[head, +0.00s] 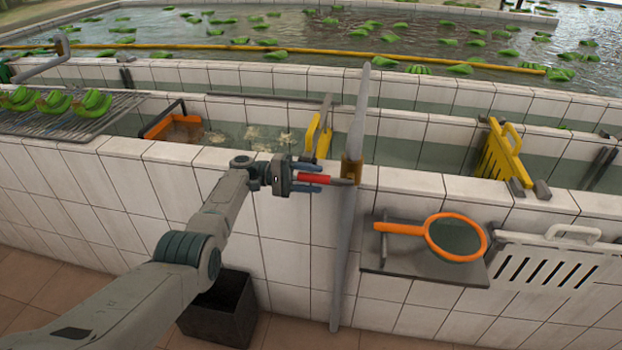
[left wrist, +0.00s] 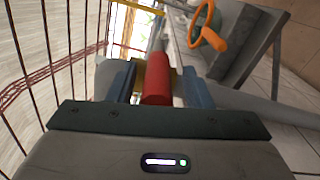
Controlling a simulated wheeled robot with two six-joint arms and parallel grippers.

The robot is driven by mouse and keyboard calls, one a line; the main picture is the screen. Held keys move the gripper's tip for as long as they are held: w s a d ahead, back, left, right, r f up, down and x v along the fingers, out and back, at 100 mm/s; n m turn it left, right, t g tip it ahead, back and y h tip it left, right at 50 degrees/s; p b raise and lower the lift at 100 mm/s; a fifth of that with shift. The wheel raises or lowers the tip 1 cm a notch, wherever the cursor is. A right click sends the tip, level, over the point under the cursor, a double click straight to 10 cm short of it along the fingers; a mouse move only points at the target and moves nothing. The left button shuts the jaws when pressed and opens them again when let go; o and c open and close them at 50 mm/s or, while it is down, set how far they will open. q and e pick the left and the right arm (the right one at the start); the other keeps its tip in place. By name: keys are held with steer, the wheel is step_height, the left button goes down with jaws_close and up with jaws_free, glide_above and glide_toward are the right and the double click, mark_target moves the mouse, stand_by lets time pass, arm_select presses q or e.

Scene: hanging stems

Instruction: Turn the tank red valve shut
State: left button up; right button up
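The red valve handle (head: 314,179) points left from a brass valve body (head: 351,170) on an upright grey pipe (head: 346,250) at the tank wall. My left gripper (head: 318,178) is at the handle, with one blue finger on each side of it. In the left wrist view the red handle (left wrist: 156,86) lies between the two fingers (left wrist: 158,80), with narrow gaps on both sides. The gripper looks open around the handle, not clamped on it. My right gripper is not in view.
An orange hoop tool (head: 456,237) lies on a grey shelf (head: 410,270) right of the pipe. A white slotted panel (head: 550,262) is at the far right. A dark bin (head: 220,308) stands on the floor below my left arm. Yellow slotted gates (head: 500,152) stand in the tank channel.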

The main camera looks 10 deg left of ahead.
arm_select(q)
steer(key=shift+a, duration=0.2)
steer(key=a+b, duration=0.5)
steer(key=a, duration=0.5)
steer(key=shift+w+a, duration=0.25)
steer(key=shift+w, duration=0.15)
steer(key=shift+f, duration=0.1)
